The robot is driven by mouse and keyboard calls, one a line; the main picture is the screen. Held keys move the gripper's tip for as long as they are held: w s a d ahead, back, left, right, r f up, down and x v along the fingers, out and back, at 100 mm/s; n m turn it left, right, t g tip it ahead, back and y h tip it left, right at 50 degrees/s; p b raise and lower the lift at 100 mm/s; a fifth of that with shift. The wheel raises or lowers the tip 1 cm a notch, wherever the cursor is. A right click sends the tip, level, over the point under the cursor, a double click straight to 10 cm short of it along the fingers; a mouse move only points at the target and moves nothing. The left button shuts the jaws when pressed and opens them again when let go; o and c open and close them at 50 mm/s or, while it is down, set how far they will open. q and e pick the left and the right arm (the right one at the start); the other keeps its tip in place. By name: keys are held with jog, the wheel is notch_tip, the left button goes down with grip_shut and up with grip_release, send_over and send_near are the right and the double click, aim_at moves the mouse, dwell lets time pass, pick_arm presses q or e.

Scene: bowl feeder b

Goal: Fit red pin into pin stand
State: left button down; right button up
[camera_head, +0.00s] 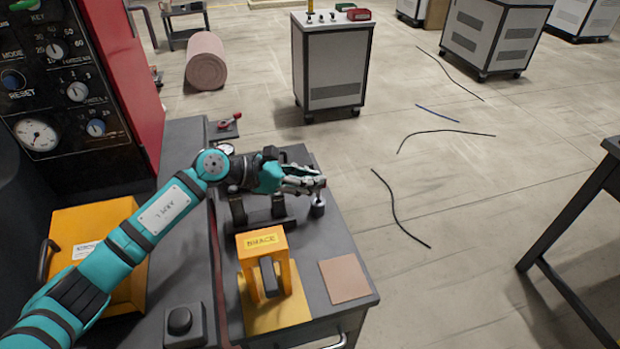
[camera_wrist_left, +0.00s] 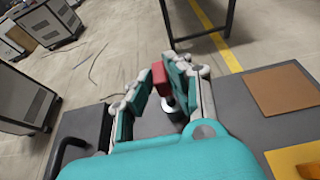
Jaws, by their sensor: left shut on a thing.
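My left gripper (camera_head: 318,184) is shut on the red pin (camera_wrist_left: 159,74), which shows between the two fingers in the left wrist view. The pin is hidden by the fingers in the head view. The pin stand (camera_head: 318,207) is a small grey metal cylinder near the right edge of the bench, just below the fingertips in the head view. It also shows in the left wrist view (camera_wrist_left: 168,103), close below the red block of the pin. I cannot tell whether pin and stand touch. My right gripper is not in view.
A yellow brace (camera_head: 264,268) stands in front of my gripper on the grey bench, with a brown square pad (camera_head: 344,279) to its right. A black button box (camera_head: 184,325) is at the front. A red-handled lever (camera_head: 230,121) is at the back. The bench's right edge is close.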

pick_arm(q)
jog(key=shift+f+b, duration=0.3)
jog(key=shift+b, duration=0.2)
dwell(1.1)
jog(key=shift+f+b, duration=0.65)
jog(key=shift+b, duration=0.35)
dwell(1.8)
jog(key=shift+r, duration=0.1)
dwell(0.6)
jog(key=shift+f+b, duration=0.2)
jog(key=shift+b, duration=0.2)
jog(key=shift+r, duration=0.15)
dwell(0.7)
jog(key=shift+f+b, duration=0.2)
jog(key=shift+b, duration=0.15)
jog(key=shift+r, duration=0.1)
dwell(0.7)
